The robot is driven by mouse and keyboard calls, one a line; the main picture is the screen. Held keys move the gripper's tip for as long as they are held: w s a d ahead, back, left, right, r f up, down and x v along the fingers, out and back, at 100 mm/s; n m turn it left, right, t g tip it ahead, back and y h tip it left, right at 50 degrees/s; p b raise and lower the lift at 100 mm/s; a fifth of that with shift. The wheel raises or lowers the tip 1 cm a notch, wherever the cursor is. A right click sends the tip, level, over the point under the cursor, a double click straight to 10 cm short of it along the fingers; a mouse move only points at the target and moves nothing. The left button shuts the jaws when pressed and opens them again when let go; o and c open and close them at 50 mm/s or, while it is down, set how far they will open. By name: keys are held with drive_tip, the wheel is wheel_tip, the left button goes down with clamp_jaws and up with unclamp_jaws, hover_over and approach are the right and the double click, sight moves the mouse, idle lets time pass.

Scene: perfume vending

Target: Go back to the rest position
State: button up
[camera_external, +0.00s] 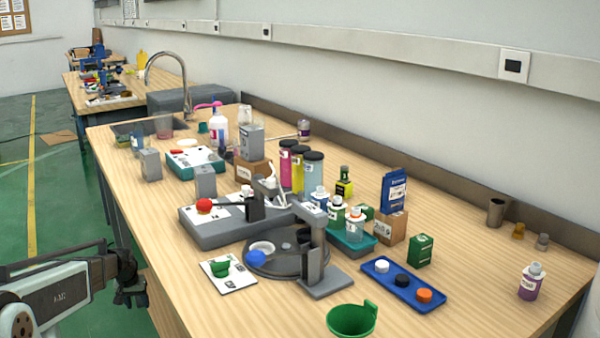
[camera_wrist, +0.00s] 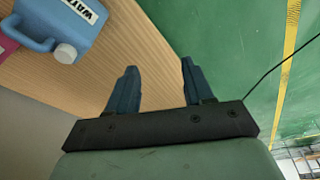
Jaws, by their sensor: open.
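My gripper (camera_external: 131,287) is at the lower left in the external view, beside the long front edge of the wooden table (camera_external: 168,238) and apart from everything on it. In the wrist view my gripper (camera_wrist: 157,88) shows two dark blue fingers spread apart with nothing between them. Beyond the fingers are the table edge and the green floor. My arm reaches in from the left edge of the external view.
Near the front edge lie a white card with a green piece (camera_external: 221,269) and a green cup (camera_external: 352,320). A round dark turntable (camera_external: 275,265) stands behind. A blue jug (camera_wrist: 62,25) is at upper left in the wrist view. The green floor (camera_external: 55,215) is clear.

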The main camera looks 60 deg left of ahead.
drive_tip(key=w+d+f+m+g+h, duration=0.1)
drive_tip(key=d+f+m, duration=0.15)
drive_tip(key=d, duration=1.05)
drive_tip(key=w+d+f+m+g+h, duration=0.1)
drive_tip(key=d+f+m, duration=0.15)
drive_tip(key=d, duration=0.95)
drive_tip(key=d+f+m+g+h, duration=0.1)
drive_tip(key=d+f+m, duration=0.15)
drive_tip(key=d, duration=1.05)
drive_tip(key=s+d+m+g, duration=0.2)
drive_tip(key=s+d, duration=0.4)
drive_tip(key=d, duration=0.4)
drive_tip(key=s+d+f+m+g, duration=0.1)
drive_tip(key=s+d+m+g, duration=0.2)
drive_tip(key=s+d, duration=0.3)
drive_tip(key=d, duration=0.4)
drive_tip(key=shift+s+d+m+y, duration=0.3)
drive_tip(key=shift+s+d+m, duration=0.05)
